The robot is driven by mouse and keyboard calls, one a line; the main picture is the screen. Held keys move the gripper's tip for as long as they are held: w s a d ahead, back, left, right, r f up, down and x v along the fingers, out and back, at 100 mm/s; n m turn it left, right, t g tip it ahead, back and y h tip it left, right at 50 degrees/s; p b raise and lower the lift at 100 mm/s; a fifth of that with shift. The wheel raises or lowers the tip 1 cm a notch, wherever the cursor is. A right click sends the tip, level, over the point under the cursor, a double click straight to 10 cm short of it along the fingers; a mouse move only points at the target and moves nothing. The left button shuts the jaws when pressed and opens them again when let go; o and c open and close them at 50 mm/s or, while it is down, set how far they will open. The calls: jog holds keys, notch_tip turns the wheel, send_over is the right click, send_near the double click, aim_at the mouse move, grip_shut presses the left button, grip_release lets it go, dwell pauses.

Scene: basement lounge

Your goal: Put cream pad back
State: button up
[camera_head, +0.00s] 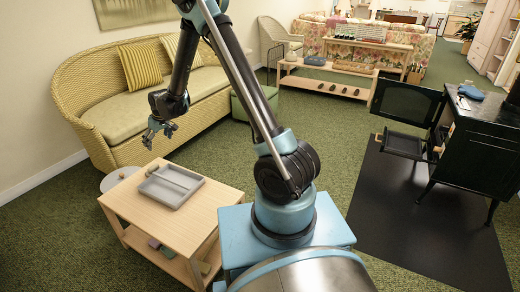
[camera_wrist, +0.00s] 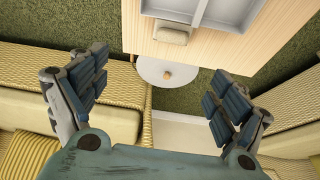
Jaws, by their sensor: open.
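The cream pad (camera_wrist: 171,34) is a small, rounded, beige block. It lies on the light wooden table (camera_head: 206,207) beside the grey divided tray (camera_head: 171,186), outside it. In the head view the pad (camera_head: 152,170) is a small pale shape at the tray's far edge. My gripper (camera_head: 158,133) hangs above the far side of the table, near the sofa. In the wrist view its fingers (camera_wrist: 156,82) are spread wide with nothing between them, and the pad shows beyond them, toward the top.
A low white round top (camera_head: 117,179) with a small wooden knob stands against the table's far side. The wicker sofa (camera_head: 128,104) is behind. Several small items lie on the table's lower shelf. A dark cabinet with an open door (camera_head: 408,104) stands at right.

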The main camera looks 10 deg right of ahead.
jog(key=s+d+r+m+h, duration=0.1)
jog(key=s+d+r, duration=0.4)
jog(key=d, duration=0.5)
jog(key=s+d+r+m, duration=0.2)
jog(key=s+d+r, duration=0.2)
jog(key=d+r, duration=0.45)
jog(key=s+d+r+m+h, duration=0.1)
jog(key=s+d+r, duration=0.35)
jog(key=d, duration=0.55)
jog(key=s+d+f+m, duration=0.1)
jog(key=s+d, duration=0.4)
jog(key=s, duration=0.3)
jog(key=s+d+f+m, duration=0.1)
jog(key=s+d+m, duration=0.1)
jog(key=s+d, duration=0.4)
jog(key=s+d+f+m+h, duration=0.1)
jog(key=s+d, duration=0.4)
jog(key=s, duration=0.6)
jog(key=shift+s+d+f+m+g, duration=0.25)
jog(key=shift+d+f+m+g, duration=0.15)
jog(key=shift+m, duration=0.2)
jog(key=shift+f, duration=0.1)
